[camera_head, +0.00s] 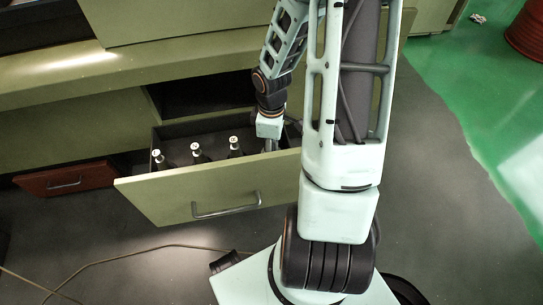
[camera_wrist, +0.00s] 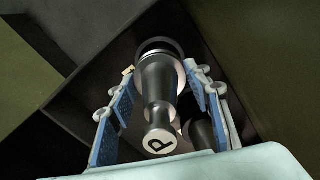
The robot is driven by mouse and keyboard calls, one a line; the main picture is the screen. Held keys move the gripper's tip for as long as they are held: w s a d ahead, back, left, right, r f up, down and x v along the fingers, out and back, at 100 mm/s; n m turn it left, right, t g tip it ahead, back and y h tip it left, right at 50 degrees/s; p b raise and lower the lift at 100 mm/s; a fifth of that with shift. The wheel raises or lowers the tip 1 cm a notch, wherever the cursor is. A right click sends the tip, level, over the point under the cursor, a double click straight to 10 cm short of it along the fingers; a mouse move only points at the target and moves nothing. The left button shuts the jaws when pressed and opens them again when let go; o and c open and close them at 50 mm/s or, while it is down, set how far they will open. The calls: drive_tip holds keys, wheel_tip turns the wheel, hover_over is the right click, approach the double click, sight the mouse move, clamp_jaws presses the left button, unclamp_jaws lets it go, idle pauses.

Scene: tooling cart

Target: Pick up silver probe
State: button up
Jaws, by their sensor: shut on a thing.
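The silver probe (camera_wrist: 160,90) stands between my fingers in the wrist view, with a white round cap marked with a black P facing the camera. My gripper (camera_wrist: 160,72) has its blue-padded fingers on both sides of it and is shut on it. The probe's far end is by the dark drawer floor; I cannot tell whether it touches. In the head view my wrist (camera_head: 268,125) reaches down into the right part of the open drawer (camera_head: 205,190). The probe is mostly hidden there by my arm.
Three dark bottle-like things with white tops, left (camera_head: 158,159), middle (camera_head: 197,153) and right (camera_head: 234,147), stand in the drawer left of my wrist. A dark cylinder (camera_wrist: 200,132) is close to the right finger. A red drawer (camera_head: 68,180) is at the lower left.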

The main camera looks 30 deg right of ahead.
clamp_jaws()
wheel_tip(320, 180, up, 10)
drive_tip(key=p, duration=0.4)
drive_tip(key=shift+p, duration=0.4)
